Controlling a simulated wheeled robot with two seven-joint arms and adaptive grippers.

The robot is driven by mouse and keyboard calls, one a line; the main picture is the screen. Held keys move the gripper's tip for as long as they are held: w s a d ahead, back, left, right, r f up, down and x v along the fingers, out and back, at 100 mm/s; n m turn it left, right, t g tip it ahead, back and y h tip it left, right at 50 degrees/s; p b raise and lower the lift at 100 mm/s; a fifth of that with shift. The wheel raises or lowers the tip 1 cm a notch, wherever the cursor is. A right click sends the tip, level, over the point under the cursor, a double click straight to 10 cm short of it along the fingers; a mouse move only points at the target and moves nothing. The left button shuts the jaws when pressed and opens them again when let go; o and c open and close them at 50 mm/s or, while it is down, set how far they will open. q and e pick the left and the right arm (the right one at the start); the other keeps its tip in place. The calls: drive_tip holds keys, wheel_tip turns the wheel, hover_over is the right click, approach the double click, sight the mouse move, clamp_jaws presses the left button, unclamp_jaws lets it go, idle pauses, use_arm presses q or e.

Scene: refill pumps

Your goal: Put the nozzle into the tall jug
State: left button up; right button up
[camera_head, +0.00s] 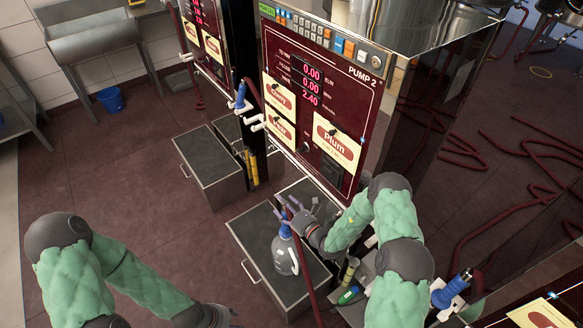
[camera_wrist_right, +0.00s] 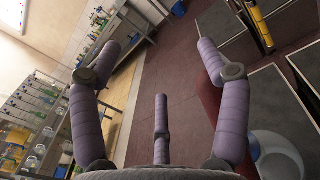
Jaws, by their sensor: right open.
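The jug (camera_head: 283,262), grey-white with a handle, stands on the dark platform below Pump 2. A blue nozzle (camera_head: 285,231) stands upright at its mouth and looks to be in it; how deep it reaches is hidden. My right gripper (camera_head: 288,210) is open just above and beside the nozzle, with its purple fingers spread and nothing held between them. In the right wrist view, the jug (camera_wrist_right: 276,155) and part of the blue nozzle (camera_wrist_right: 252,147) show at the lower right, outside the spread fingers.
Pump 2's panel (camera_head: 320,95) rises behind my right arm. A dark red hose (camera_head: 309,283) hangs beside the jug. Other blue nozzles hang at the left pump edge (camera_head: 240,96) and lower right (camera_head: 451,292). The tiled floor at left is mostly clear.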

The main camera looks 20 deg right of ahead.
drive_tip(key=s+d+r+p, duration=0.1)
drive_tip(key=r, duration=0.8)
drive_tip(key=s+r+h+p, duration=0.1)
drive_tip(key=s+r, duration=0.1)
drive_tip(key=r, duration=0.8)
drive_tip(key=shift+d+r+m+t, duration=0.3)
drive_tip(key=shift+d+m, duration=0.05)
drive_tip(key=shift+m, duration=0.05)
drive_tip(key=s+a+f+n+g+y, duration=0.6)
drive_tip(key=s+a+f+n+g, duration=0.45)
drive_tip(key=s+a, duration=0.35)
drive_tip(key=s+f+n+g+h, duration=0.3)
drive_tip(key=s+f+n+g, duration=0.35)
drive_tip(key=s, duration=0.65)
drive_tip(key=s+d+f+n+h, duration=0.2)
drive_tip(key=d+f+n+h, duration=0.3)
drive_tip(key=n, duration=1)
wheel_tip(320, 180, down, 4)
drive_tip(key=shift+d+r+h, duration=0.2)
drive_tip(key=shift+d+h, duration=0.1)
